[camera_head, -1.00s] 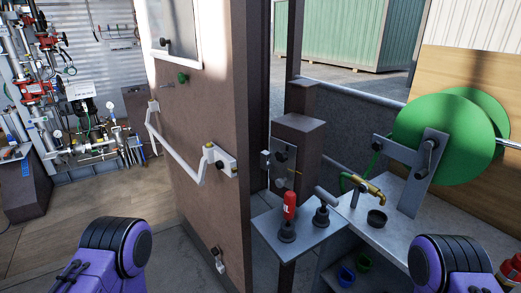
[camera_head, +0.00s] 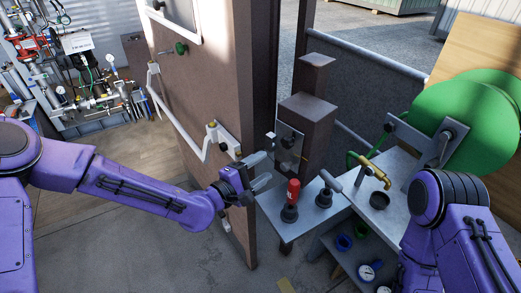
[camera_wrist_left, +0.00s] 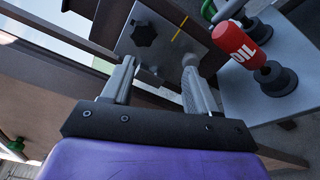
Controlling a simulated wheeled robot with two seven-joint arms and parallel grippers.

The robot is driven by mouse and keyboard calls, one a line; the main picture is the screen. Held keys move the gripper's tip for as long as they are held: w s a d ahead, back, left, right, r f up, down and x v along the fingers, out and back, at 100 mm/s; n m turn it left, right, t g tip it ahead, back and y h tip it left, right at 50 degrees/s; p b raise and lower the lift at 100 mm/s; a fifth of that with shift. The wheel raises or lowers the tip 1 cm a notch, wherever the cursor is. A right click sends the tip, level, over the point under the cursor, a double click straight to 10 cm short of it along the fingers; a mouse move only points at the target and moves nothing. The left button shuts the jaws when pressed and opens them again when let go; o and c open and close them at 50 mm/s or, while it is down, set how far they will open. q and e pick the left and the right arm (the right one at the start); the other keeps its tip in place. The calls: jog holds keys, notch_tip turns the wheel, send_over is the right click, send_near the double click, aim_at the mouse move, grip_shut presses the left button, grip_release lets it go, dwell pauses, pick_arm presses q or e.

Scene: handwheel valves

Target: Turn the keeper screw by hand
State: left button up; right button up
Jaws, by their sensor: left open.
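A grey metal plate (camera_head: 283,157) is fixed to the brown post beside the open door. It carries a dark knob (camera_head: 289,142), which looks like the keeper screw, with a yellow mark near it. In the left wrist view the dark lobed knob (camera_wrist_left: 144,33) sits beyond the left finger, and a smaller grey knob (camera_wrist_left: 190,60) shows near the right fingertip. My left gripper (camera_head: 267,170) is open and empty, its fingers pointing toward the plate from the left and apart from the dark knob. My right gripper is out of view; only that arm shows at the right.
A small shelf (camera_head: 272,212) with a red oil bottle (camera_head: 293,190) and a dark-handled tool (camera_head: 327,191) stands just right of the gripper. The brown door (camera_head: 205,85) with its push bar (camera_head: 181,118) is on the left. A green reel (camera_head: 470,115) stands at the right.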

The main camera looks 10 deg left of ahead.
aim_at(286, 144)
pick_arm(q)
jog(key=shift+h, duration=0.3)
jog(key=w+d, duration=0.1)
jog(key=w, duration=0.1)
jog(key=w+d+r, duration=0.1)
jog(key=w+d, duration=0.1)
jog(key=w+d+r+b, duration=0.1)
jog(key=w+d, duration=0.1)
jog(key=shift+w+d+r, duration=0.15)
jog(key=shift+w, duration=0.15)
jog(key=shift+r, duration=0.1)
jog(key=shift+c, duration=0.2)
jog(key=c, duration=0.7)
